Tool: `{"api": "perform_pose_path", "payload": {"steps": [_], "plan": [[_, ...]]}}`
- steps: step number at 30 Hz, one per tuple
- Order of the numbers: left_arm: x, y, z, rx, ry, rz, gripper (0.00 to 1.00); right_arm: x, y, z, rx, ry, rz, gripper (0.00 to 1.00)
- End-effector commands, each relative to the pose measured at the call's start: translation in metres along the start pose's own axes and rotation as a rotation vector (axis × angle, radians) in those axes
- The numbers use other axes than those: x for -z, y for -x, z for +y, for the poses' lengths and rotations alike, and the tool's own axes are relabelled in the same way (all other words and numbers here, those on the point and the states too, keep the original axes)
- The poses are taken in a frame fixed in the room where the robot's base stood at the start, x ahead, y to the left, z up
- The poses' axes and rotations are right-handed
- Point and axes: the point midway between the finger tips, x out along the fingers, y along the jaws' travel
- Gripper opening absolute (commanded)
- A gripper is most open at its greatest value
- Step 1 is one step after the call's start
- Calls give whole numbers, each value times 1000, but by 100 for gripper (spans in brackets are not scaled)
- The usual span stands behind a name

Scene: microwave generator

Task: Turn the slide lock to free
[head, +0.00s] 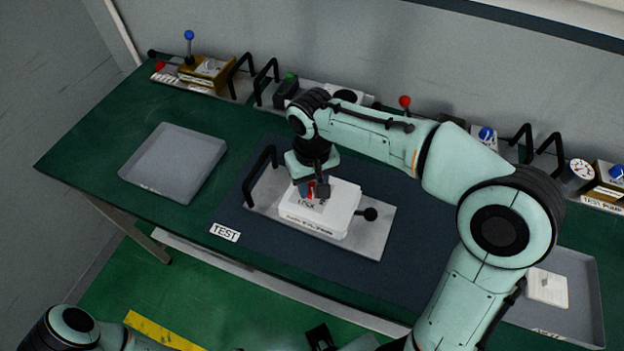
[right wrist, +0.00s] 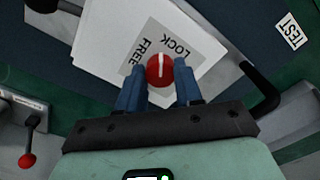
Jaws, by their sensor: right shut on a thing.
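The slide lock is a red round knob (right wrist: 160,70) with a white pointer line, set on a grey label with the words FREE and LOCK. The label is on top of a white box-like unit (head: 340,219). My right gripper (right wrist: 160,92) points down at the unit, its two blue fingers shut on the knob from both sides. In the right wrist view the pointer line stands upright between the two words. In the head view the right gripper (head: 313,190) largely hides the knob. My left gripper (head: 320,338) is partly visible at the bottom edge; its jaws are unclear.
The unit stands on a grey plate (head: 375,240) with a black handle (head: 260,172) and a black ball knob (head: 369,214), on a dark mat marked TEST. An empty grey tray (head: 172,162) lies left. Several devices with levers and handles line the back wall.

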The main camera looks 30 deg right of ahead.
Motion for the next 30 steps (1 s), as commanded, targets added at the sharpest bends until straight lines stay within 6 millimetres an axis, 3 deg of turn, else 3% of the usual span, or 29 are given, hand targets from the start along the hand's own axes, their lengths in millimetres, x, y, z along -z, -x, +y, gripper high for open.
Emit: {"api": "perform_pose_path", "payload": {"steps": [21,30], "plan": [[8,26,12,-5,-5,14,43,1,2,1,0,674,0,5],[10,33,15,-6,-7,18,43,1,1,2,0,887,0,5]]}}
